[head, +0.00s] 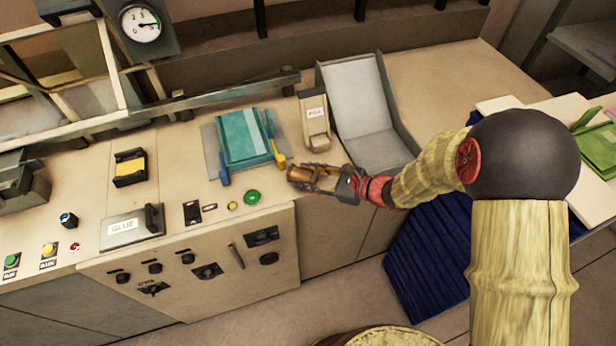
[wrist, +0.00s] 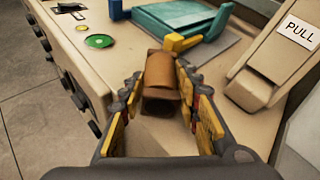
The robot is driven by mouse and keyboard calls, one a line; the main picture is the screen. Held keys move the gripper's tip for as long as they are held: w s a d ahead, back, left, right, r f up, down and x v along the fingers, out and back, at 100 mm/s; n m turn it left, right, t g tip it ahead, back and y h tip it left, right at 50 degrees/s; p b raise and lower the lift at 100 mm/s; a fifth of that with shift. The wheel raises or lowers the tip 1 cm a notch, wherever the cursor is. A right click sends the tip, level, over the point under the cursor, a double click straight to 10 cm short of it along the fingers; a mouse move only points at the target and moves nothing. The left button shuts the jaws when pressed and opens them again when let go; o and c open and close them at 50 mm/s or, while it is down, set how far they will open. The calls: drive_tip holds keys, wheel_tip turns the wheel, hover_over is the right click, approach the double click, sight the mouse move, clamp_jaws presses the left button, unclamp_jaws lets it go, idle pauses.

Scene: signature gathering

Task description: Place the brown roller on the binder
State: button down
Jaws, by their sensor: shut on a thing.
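The brown roller (wrist: 168,72) is between the two yellow-padded fingers of my gripper (wrist: 157,84) in the wrist view. In the head view the roller (head: 299,174) shows at the tip of my gripper (head: 313,178), which is shut on it. The teal device, apparently the binder (head: 240,136), lies on a grey plate on the counter, left of and beyond my gripper. It has a yellow lever at its right and a blue part at its front left. Part of the binder (wrist: 176,20) shows at the top of the wrist view, beyond the roller.
A beige "PULL" lever box (head: 314,121) stands right of the binder, beside a grey chute (head: 366,112). A green button (head: 252,197) and a yellow button lie left of my gripper. A "GLUE" box (head: 133,224) is farther left. The counter's front edge is close.

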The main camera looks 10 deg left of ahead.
drive_tip(key=shift+f, duration=0.1)
drive_tip(key=c, duration=1.3)
unclamp_jaws()
drive_tip(key=shift+c, duration=0.2)
drive_tip(key=shift+o, duration=0.2)
drive_tip(key=p+v, duration=0.1)
drive_tip(key=v, duration=1.1)
